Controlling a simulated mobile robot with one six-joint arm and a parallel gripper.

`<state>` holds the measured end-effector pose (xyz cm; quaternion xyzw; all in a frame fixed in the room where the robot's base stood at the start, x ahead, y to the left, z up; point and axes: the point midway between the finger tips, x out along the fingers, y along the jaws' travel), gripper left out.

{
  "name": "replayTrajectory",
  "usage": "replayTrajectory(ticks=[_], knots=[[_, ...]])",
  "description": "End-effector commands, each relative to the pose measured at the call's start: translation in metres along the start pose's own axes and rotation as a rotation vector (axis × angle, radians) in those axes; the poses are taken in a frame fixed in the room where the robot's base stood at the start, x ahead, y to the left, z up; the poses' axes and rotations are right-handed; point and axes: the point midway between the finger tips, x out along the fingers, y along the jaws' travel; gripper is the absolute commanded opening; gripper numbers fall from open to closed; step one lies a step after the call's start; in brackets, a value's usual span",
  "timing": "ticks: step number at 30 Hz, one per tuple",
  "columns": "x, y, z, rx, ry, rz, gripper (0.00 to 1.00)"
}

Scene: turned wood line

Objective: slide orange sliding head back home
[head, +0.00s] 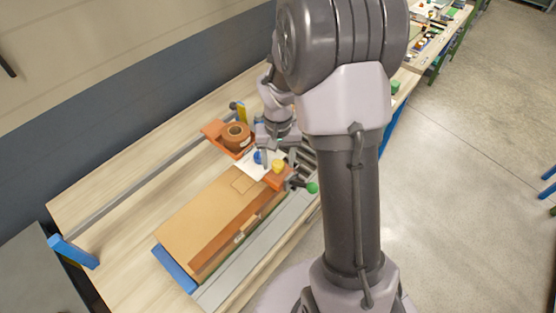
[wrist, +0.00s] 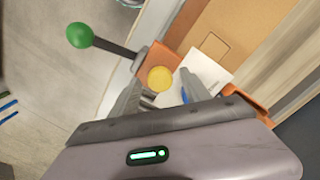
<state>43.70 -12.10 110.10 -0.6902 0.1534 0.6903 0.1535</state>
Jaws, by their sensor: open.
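The orange sliding head (head: 275,180) sits at the far end of a pale grey track (head: 258,252) along the bench's front edge. It carries a yellow knob (head: 279,166) and a dark lever ending in a green ball (head: 312,188). In the wrist view, the orange head (wrist: 157,63), yellow knob (wrist: 160,78) and green ball (wrist: 80,35) show just beyond my fingers. My gripper (wrist: 164,92) is open, and the knob appears between its fingertips; I cannot tell if they touch it. My arm hides part of this area in the head view.
A flat cardboard box (head: 205,215) with a brown strip lies beside the track on a blue base (head: 173,269). Behind it runs a grey rail (head: 150,180) with a blue end post (head: 74,252). A brown tape roll (head: 236,134) sits on an orange holder. Open floor lies right.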

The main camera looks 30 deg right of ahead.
Motion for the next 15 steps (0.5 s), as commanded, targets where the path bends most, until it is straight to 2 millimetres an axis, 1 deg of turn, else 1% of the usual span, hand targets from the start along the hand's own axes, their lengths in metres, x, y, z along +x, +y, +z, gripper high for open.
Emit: replayTrajectory(ticks=[3, 4, 5, 6, 8, 9, 11, 12, 15], knots=[[-0.0005, 0.0, 0.0, 0.0, 0.0, 0.0, 0.55], [-0.0005, 0.0, 0.0, 0.0, 0.0, 0.0, 0.53], [-0.0006, 0.0, 0.0, 0.0, 0.0, 0.0, 0.47], [-0.0006, 0.0, 0.0, 0.0, 0.0, 0.0, 0.39], [-0.0007, 0.0, 0.0, 0.0, 0.0, 0.0, 0.28], [-0.0007, 0.0, 0.0, 0.0, 0.0, 0.0, 0.2], [-0.0007, 0.0, 0.0, 0.0, 0.0, 0.0, 0.08], [-0.0008, 0.0, -0.0001, 0.0, 0.0, 0.0, 0.0], [-0.0008, 0.0, -0.0001, 0.0, 0.0, 0.0, 0.0]])
